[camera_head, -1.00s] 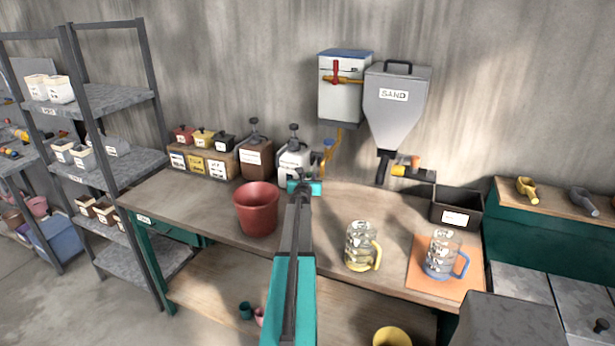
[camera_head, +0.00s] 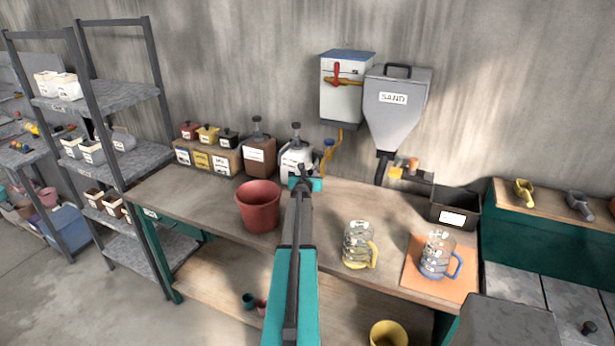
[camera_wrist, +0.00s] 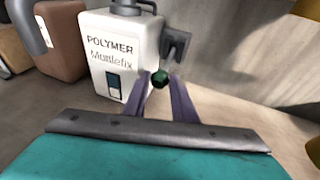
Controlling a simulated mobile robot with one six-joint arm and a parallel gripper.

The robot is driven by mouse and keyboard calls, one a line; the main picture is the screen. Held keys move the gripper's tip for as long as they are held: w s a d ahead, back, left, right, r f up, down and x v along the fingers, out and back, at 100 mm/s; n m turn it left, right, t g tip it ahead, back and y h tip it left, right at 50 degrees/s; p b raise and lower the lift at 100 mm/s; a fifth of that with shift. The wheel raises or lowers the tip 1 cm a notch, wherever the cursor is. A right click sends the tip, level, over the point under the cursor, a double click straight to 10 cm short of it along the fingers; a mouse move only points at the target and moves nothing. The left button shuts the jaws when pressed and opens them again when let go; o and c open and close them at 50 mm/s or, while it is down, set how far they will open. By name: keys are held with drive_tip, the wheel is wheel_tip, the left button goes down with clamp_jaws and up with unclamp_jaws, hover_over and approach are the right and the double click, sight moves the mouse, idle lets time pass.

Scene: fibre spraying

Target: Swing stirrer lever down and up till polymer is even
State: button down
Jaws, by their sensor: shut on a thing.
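The white polymer container (camera_head: 297,162) stands at the back of the bench, partly hidden by my arm in the head view. In the wrist view, it (camera_wrist: 118,55) bears the label "POLYMER Mattlefix" and a dark bracket (camera_wrist: 176,46) on its right side. The stirrer lever's dark green knob (camera_wrist: 160,79) sits between my fingertips, low beside the container. My gripper (camera_wrist: 162,84) is shut on this knob. In the head view my gripper (camera_head: 304,183) is in front of the container. The lever's rod is mostly hidden, and the polymer inside cannot be seen.
A brown container (camera_wrist: 62,40) stands just left of the polymer. A red bucket (camera_head: 258,208) stands left of my arm, and a yellow-handled jug (camera_head: 357,243) to its right. The sand hopper (camera_head: 397,105) hangs on the wall. Bench between bucket and jug is partly clear.

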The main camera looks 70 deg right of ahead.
drive_tip(key=c, duration=1.5)
unclamp_jaws()
drive_tip(key=shift+o, duration=0.2)
drive_tip(key=shift+a, duration=0.15)
drive_tip(key=b+v, duration=0.1)
drive_tip(key=v, duration=1.2)
drive_tip(key=shift+a+b, duration=0.25)
drive_tip(key=shift+b, duration=0.1)
drive_tip(key=shift+s+r, duration=0.1)
drive_tip(key=shift+s, duration=0.05)
